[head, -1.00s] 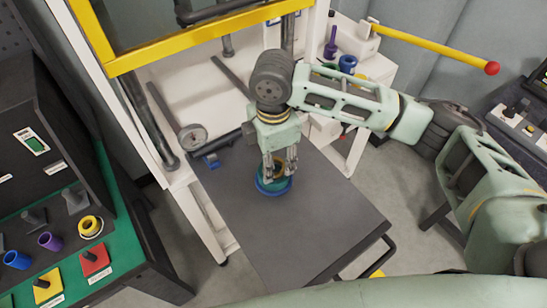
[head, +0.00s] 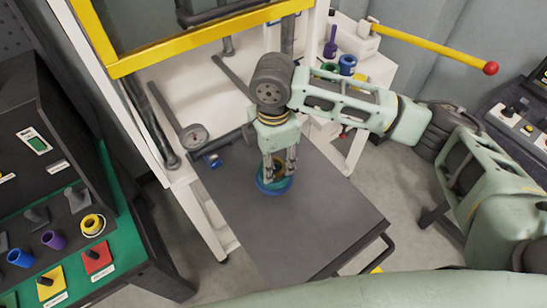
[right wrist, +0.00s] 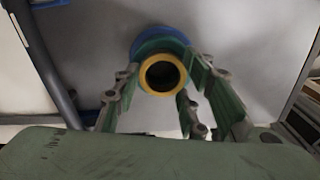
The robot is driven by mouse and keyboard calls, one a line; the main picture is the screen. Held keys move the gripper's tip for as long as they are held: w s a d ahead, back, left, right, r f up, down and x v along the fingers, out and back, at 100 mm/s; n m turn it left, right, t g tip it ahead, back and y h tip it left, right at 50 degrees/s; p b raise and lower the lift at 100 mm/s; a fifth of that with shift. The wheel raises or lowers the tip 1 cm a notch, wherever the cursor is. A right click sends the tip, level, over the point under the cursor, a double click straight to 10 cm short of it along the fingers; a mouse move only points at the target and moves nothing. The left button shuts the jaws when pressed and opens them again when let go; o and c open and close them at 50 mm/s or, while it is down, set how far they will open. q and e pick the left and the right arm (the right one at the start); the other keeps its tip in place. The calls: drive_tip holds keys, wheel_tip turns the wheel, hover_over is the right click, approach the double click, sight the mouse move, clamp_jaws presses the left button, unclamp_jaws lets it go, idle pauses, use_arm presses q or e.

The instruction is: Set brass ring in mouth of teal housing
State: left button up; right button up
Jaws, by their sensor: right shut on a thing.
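The teal housing (head: 274,185) stands with a blue rim at its base on the dark tabletop, directly under my right gripper (head: 278,172). In the right wrist view the brass ring (right wrist: 149,79) lies between the fingers of the right gripper (right wrist: 163,80), with a dark hole in its middle. The teal housing (right wrist: 148,48) and its blue rim show just behind the ring, slightly off to its upper left. The right gripper is shut on the ring at the housing's mouth. Whether the ring is seated is hidden by the fingers. My left gripper is out of view.
The dark tabletop (head: 310,225) is clear in front and to the right of the housing. A green-topped control console (head: 120,225) is at the left.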

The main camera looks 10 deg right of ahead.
drive_tip(key=shift+f, duration=0.3)
drive_tip(key=o, duration=1)
drive_tip(key=shift+c, duration=0.2)
drive_tip(key=o, duration=0.5)
wheel_tip(320, 180, up, 7)
drive_tip(key=p, duration=1)
drive_tip(key=shift+r, duration=0.15)
